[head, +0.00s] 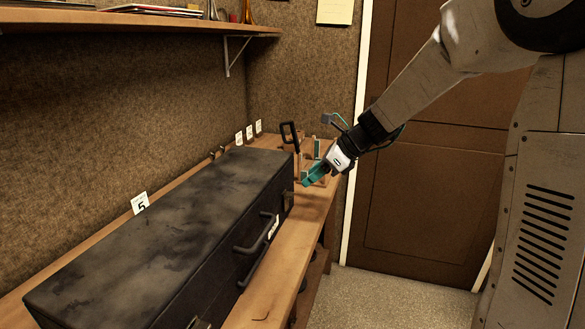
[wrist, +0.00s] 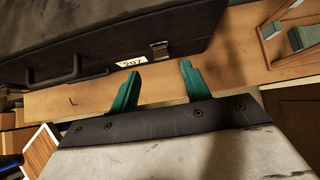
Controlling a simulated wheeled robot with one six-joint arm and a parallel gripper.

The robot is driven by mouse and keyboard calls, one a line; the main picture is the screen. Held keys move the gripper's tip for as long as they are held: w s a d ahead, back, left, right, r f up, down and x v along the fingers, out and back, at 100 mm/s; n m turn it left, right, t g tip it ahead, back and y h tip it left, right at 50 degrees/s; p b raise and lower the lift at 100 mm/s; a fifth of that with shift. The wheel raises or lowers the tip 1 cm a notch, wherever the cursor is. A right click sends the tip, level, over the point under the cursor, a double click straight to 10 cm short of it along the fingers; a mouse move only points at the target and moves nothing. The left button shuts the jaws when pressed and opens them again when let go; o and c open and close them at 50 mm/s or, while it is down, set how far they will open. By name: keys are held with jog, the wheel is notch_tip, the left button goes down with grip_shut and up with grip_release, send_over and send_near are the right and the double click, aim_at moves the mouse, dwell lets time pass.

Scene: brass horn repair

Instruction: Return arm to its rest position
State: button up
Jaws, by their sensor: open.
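My gripper (head: 312,176) has teal fingers and hangs over the wooden bench, just past the far right end of a large black case. In the wrist view the two fingers of my gripper (wrist: 155,85) stand well apart with nothing between them. The black case (head: 165,235) lies closed on the bench, with a handle on its front. In the wrist view the case (wrist: 60,30) shows its handle, a latch and a white label marked 207. Whether the fingers touch anything below cannot be told from the head view.
The wooden bench (head: 268,287) runs along the wall. A wooden rack (head: 305,162) with a black-handled tool stands behind my gripper. Small white number cards (head: 139,203) line the back edge. A shelf (head: 130,22) hangs above. A brown door (head: 430,190) and open floor (head: 385,300) lie to the right.

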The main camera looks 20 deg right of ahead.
jog(key=s+r+n+g+h, duration=0.2)
jog(key=s+n+g+h, duration=0.2)
jog(key=s+n, duration=2.1)
jog(key=shift+s+h, duration=1.6)
jog(key=shift+s, duration=3.85)
